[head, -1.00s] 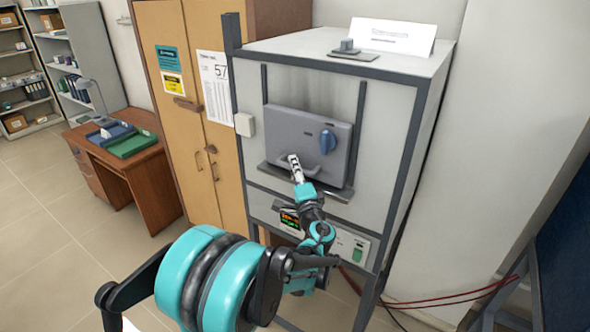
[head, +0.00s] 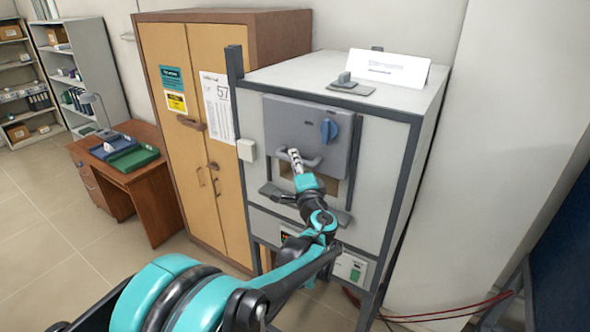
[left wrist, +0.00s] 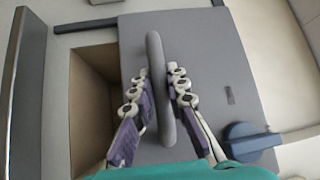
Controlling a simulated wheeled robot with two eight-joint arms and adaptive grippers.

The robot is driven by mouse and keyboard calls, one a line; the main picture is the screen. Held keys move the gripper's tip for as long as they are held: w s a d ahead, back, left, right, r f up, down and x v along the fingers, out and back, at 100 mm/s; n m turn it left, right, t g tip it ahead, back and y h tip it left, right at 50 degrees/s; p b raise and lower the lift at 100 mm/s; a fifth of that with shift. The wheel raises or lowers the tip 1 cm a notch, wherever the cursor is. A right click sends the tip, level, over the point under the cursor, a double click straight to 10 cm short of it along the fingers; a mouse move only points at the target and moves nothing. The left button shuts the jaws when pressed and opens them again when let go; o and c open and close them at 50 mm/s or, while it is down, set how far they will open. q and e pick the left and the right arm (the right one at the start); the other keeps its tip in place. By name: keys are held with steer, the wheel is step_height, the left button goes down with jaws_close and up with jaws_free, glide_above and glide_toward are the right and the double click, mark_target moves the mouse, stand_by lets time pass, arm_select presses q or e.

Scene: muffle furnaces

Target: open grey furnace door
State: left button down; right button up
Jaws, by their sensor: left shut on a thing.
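The grey furnace door (head: 298,130) is a flat panel on the front of the furnace, with a blue knob (head: 329,130) at its right. It stands partly raised, and a tan opening (head: 322,181) shows below it. My left gripper (head: 294,158) is at the door's bar handle (head: 313,161). In the left wrist view the gripper's fingers (left wrist: 157,98) are on either side of the grey handle (left wrist: 156,62), shut on it. The tan opening (left wrist: 90,100) and the blue knob (left wrist: 248,140) show there too. My right gripper is not in view.
A ledge (head: 283,195) juts out below the opening. A control panel (head: 350,268) is lower on the furnace. A yellow cabinet (head: 190,150) stands close on the left, and a desk (head: 125,180) is further left. Red cables (head: 450,309) run at the lower right.

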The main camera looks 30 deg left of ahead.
arm_select(q)
steer(key=shift+r+p, duration=0.75)
steer(key=shift+r, duration=1.25)
steer(key=c, duration=1.5)
jaws_free()
steer(key=v, duration=1.2)
steer(key=shift+a+f, duration=0.1)
steer(key=shift+f, duration=0.05)
